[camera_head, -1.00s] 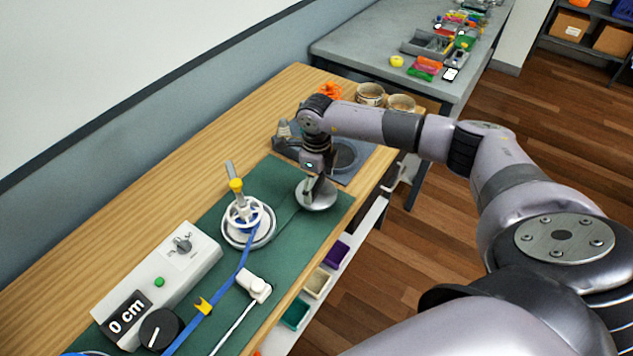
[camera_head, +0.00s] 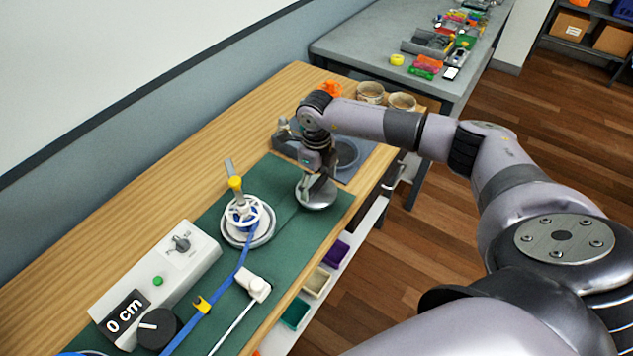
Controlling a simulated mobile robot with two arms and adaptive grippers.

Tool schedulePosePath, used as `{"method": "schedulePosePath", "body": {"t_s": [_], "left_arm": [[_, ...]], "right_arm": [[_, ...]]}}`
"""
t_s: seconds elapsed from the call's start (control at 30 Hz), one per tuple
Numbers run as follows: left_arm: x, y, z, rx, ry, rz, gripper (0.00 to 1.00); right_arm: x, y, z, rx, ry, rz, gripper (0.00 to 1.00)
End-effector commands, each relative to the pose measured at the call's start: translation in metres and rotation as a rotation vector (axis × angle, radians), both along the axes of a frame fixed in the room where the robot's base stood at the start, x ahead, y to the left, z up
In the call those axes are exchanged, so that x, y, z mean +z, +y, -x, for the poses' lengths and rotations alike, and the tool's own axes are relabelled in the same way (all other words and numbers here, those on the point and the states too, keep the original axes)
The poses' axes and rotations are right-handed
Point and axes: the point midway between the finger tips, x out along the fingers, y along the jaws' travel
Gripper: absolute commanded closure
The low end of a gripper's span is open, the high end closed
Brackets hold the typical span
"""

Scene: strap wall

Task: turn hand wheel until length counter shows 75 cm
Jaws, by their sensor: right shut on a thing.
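The fingers hide that part; the wheel looks like the hand wheel. A white spoked reel (camera_head: 243,213) stands on another silver disc to its left, with a blue strap (camera_head: 239,265) running from it toward the lower left. My left gripper is out of view.
A grey tray (camera_head: 358,172) lies behind my gripper.

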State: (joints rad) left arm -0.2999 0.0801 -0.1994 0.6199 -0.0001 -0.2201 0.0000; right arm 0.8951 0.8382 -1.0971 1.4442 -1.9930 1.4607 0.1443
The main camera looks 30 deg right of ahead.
Motion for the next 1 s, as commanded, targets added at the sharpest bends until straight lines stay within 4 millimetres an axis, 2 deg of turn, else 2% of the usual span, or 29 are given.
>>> {"method": "schedulePosePath", "body": {"t_s": [0.4, 1.0], "left_arm": [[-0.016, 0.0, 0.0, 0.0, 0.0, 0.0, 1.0], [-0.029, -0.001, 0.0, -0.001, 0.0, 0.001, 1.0]], "right_arm": [[-0.001, 0.0, 0.0, -0.389, -0.002, 0.0, 0.51], [0.0, 0.0, -0.001, -0.959, -0.002, 0.0, 0.51]]}}
